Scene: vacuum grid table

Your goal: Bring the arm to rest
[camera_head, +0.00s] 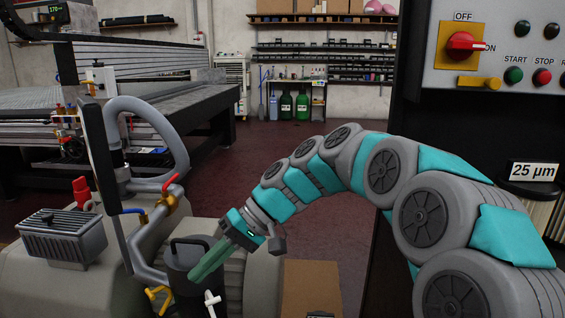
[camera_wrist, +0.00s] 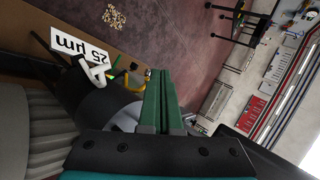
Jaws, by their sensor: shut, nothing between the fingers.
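My gripper (camera_head: 207,262) hangs at the end of my teal and grey arm, left of the middle in the head view. Its green fingers point down and left and are closed together, with nothing between them. In the wrist view the closed fingers (camera_wrist: 160,85) show side by side. In the head view the fingers are in front of a dark cylindrical canister (camera_head: 190,250) with a handle. I cannot tell whether they touch it.
A grey machine with a curved pipe (camera_head: 150,110) and red-handled valve (camera_head: 170,187) stands at left. A cardboard box (camera_head: 311,287) sits below my arm. Red floor (camera_head: 300,150) lies open behind.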

